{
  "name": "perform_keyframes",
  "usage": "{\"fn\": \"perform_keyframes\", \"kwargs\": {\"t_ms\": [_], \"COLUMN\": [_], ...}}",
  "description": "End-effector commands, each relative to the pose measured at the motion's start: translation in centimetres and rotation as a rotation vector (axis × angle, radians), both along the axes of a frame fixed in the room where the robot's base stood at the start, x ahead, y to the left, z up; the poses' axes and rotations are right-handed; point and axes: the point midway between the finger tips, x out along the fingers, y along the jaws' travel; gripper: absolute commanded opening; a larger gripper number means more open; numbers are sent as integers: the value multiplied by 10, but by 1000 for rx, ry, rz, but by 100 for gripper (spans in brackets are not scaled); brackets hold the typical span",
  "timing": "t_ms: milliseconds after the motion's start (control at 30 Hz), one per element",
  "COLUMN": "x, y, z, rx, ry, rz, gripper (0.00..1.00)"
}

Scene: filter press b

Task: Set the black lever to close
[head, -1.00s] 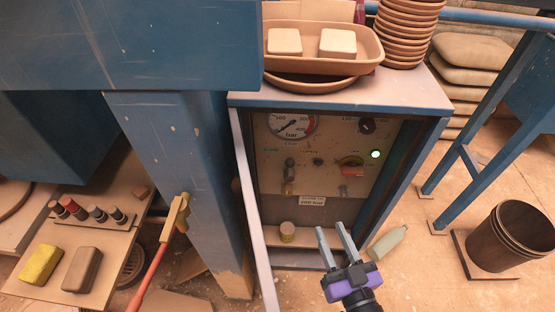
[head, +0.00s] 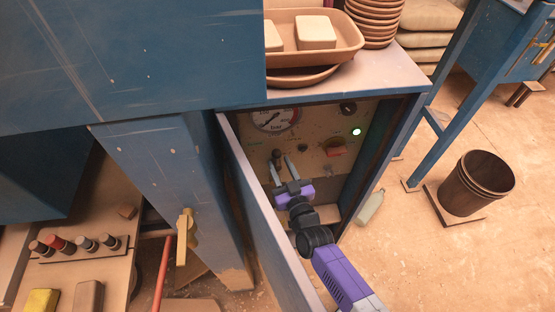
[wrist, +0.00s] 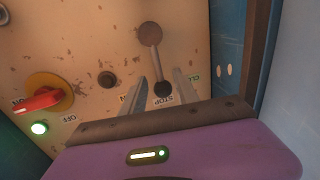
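The black lever (wrist: 154,62) is on the cream control panel (wrist: 100,40) in the wrist view, where the lettering is upside down. Its round pivot is at the top and its dark knob points down to the STOP label (wrist: 163,100). A partly hidden label starting "CL" (wrist: 193,77) is to the right. My gripper (wrist: 161,77) is open, with one finger on each side of the knob in the picture; I cannot tell whether either touches it. In the head view my gripper (head: 279,163) is inside the cabinet, just in front of the lever (head: 276,154).
A red switch on a yellow disc (wrist: 38,98), a green lamp (wrist: 39,128) and a small dark button (wrist: 107,79) share the panel. The open cabinet door (head: 265,215) stands left of my arm. A pressure gauge (head: 273,119) is above the lever.

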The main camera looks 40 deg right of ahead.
Motion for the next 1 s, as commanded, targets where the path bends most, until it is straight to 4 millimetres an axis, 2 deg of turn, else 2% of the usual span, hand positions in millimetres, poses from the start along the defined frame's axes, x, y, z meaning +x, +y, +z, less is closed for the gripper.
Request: {"fn": "perform_keyframes", "kwargs": {"t_ms": [200,500,567,700,1000], "x": [18,20,20,20,20], "y": [-7,-8,-8,-8,-8], "z": [0,0,0,0,3], "rx": [-1,0,0,0,-2], "ry": [0,0,0,0,-6], "rz": [0,0,0,0,0], "gripper": [37,37,29,1,0]}}
